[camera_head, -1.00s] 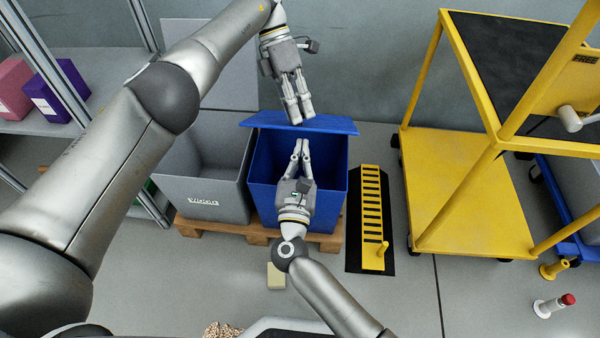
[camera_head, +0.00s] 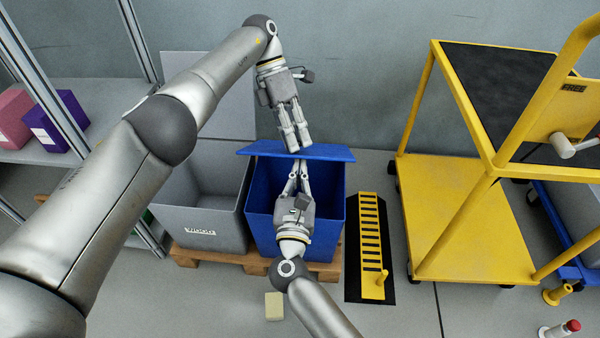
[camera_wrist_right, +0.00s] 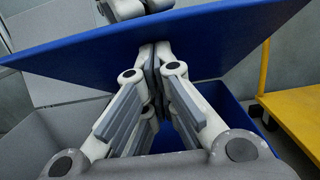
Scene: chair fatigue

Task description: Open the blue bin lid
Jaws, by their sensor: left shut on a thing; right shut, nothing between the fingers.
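The blue bin (camera_head: 330,225) stands in the middle of the head view, its front opening uncovered. Its blue lid (camera_head: 325,154) is tilted up toward the back and also crosses the top of the right wrist view (camera_wrist_right: 215,35). My left gripper (camera_head: 296,148) reaches down from behind to the lid's upper edge and is shut on it. The exact grip is hidden. My right gripper (camera_head: 298,167) is shut and empty over the bin's opening, its tips close under the lid. In the right wrist view the right fingertips (camera_wrist_right: 152,62) are together at the lid's underside; contact is unclear.
A grey bin (camera_head: 205,215) with its lid raised stands directly left, sharing a wooden pallet (camera_head: 218,255). A yellow cart (camera_head: 455,225) stands right. A yellow slotted floor piece (camera_head: 370,245) lies between. Shelves (camera_head: 80,135) are at left. A pale block (camera_head: 274,305) lies in front.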

